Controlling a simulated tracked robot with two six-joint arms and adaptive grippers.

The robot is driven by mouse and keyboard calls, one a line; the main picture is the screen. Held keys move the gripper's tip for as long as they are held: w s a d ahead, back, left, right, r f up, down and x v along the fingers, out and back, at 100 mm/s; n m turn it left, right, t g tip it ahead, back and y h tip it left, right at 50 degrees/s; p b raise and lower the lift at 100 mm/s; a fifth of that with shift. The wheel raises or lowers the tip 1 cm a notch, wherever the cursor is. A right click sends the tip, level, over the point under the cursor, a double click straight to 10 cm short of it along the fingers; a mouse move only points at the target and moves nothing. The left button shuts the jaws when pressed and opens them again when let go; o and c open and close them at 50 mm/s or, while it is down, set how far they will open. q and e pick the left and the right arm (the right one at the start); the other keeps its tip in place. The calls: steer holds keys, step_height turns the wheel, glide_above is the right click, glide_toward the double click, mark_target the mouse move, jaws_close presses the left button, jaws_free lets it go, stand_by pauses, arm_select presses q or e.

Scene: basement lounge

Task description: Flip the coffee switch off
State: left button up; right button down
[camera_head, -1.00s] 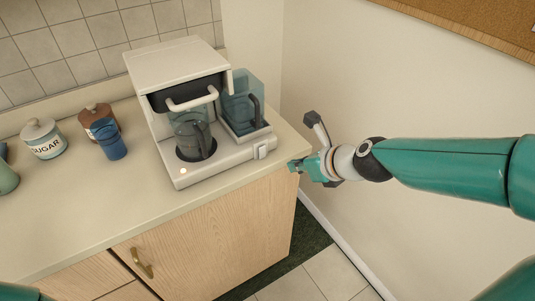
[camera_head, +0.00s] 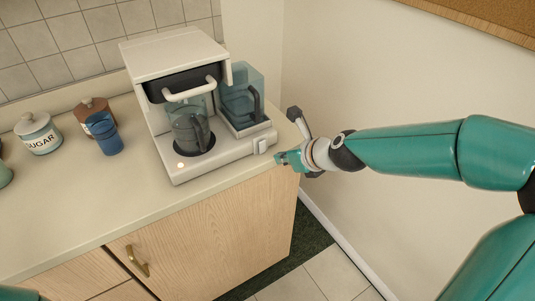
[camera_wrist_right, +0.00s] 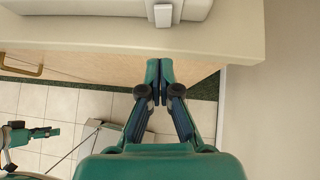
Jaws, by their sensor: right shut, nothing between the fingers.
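The white coffee machine (camera_head: 182,105) stands on the counter with a glass carafe (camera_head: 190,131) on its plate. A small round light (camera_head: 180,166) glows on its front left. The white switch (camera_head: 262,146) is on the front right corner of its base; it also shows at the top of the right wrist view (camera_wrist_right: 163,16). My right gripper (camera_head: 281,158) is shut and empty, just right of and slightly below the switch, by the counter edge. In the right wrist view its closed fingertips (camera_wrist_right: 160,68) lie below the switch, apart from it. My left gripper is not in the head view.
The counter (camera_head: 90,205) is clear at the front left. A sugar jar (camera_head: 38,134), a brown jar (camera_head: 92,108) and a blue cup (camera_head: 105,134) stand left of the machine. A wall (camera_head: 375,80) is close on the right.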

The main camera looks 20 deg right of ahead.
mark_target(261, 150)
steer(key=w, duration=0.1)
steer(key=w+f, duration=0.1)
steer(key=w, duration=0.1)
steer(key=w+a+p, duration=0.1)
steer(key=w, duration=0.1)
steer(key=shift+a+f, duration=0.1)
steer(key=shift+f, duration=0.25)
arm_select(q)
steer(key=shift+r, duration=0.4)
arm_select(e)
steer(key=shift+w+a+f, duration=0.1)
steer(key=shift+w, duration=0.4)
arm_select(q)
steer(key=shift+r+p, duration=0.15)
steer(key=shift+p, duration=0.2)
arm_select(e)
steer(key=shift+a, duration=0.1)
